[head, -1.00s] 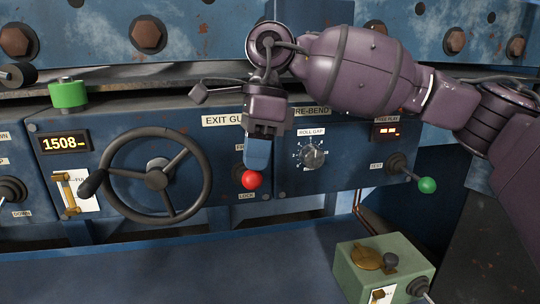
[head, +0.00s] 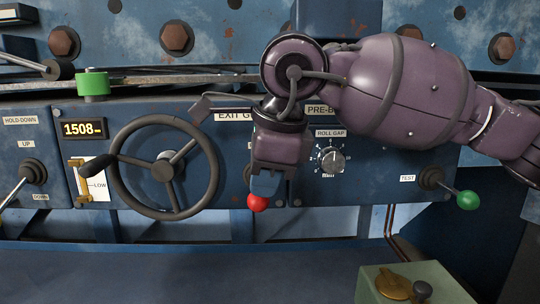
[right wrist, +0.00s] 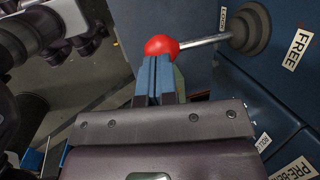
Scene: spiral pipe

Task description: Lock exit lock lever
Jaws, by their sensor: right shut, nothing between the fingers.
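The exit lock lever's red ball knob (head: 258,203) is low on the blue control panel, under my right gripper (head: 265,185). In the right wrist view the red knob (right wrist: 161,46) sits on a metal rod that runs to a dark round boot (right wrist: 250,28), between the LOCK label (right wrist: 223,18) and the FREE label (right wrist: 297,48). My right gripper (right wrist: 160,75) is shut, with its blue fingertips against or right beside the knob and nothing between them. Exact contact is unclear. My left gripper is not in view.
A black handwheel (head: 123,177) is left of the lever. A roll gap dial (head: 331,160) and a green-knobbed test lever (head: 467,200) are to the right. A green box (head: 440,290) stands lower right. The space below the panel is open.

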